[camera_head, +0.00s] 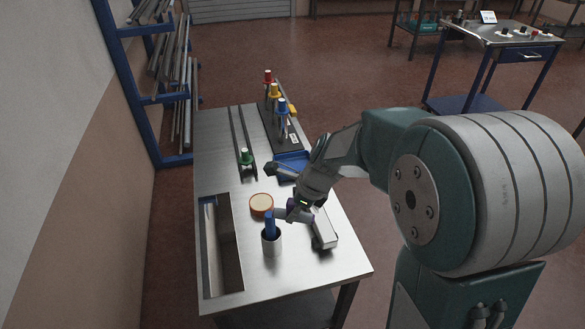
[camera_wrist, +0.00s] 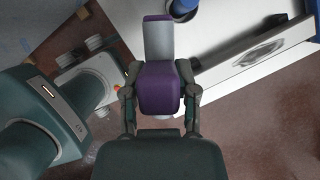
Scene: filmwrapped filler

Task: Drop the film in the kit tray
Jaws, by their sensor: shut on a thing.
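My gripper (camera_wrist: 160,105) is shut on a purple-and-grey piece (camera_wrist: 159,88). Its purple block sits between the two fingers and a flat grey part sticks out ahead. In the head view my gripper (camera_head: 302,208) is above the right part of the steel bench, with the grey end of the piece pointing left toward a cup. I cannot tell if this piece is the film. A shallow blue tray (camera_head: 291,160), likely the kit tray, lies farther back on the bench, partly hidden by my arm. I cannot see all of its inside.
A light cup (camera_head: 272,244) with a blue object (camera_head: 269,224) stands below my gripper's left. A round tan-topped container (camera_head: 261,204) is behind it. A long pale device (camera_head: 324,229) lies at right.

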